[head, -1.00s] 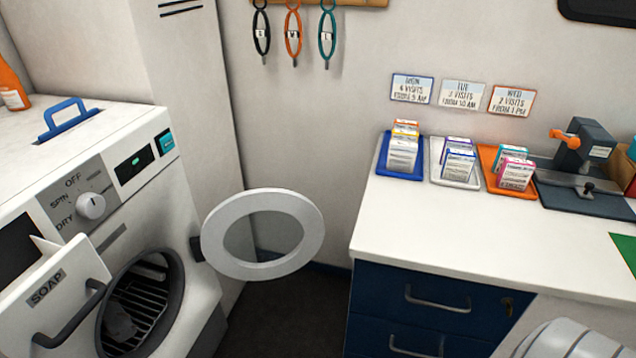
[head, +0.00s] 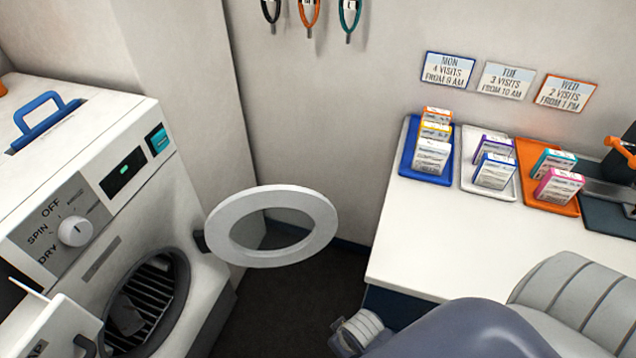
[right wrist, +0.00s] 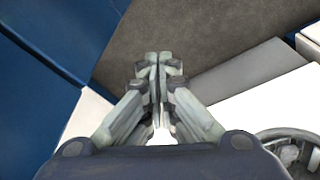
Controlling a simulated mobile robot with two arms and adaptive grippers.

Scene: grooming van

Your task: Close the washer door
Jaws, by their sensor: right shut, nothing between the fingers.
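The white washer (head: 95,190) stands at the left in the head view. Its round door (head: 228,252), a white ring with a clear middle, stands wide open to the right of the opening, held at a dark hinge (head: 200,242). The dark drum opening (head: 150,300) shows a ribbed inside with something grey in it. My right arm reaches in at the lower right of the head view, apart from the door. My right gripper (right wrist: 158,62) is shut and empty in the right wrist view, above the dark floor. My left gripper is out of view.
The soap drawer (head: 65,325) is pulled out at the washer's lower left. A white counter (head: 450,240) with blue, white and orange trays of small boxes stands at the right. Dark floor (head: 275,300) lies free between washer and counter.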

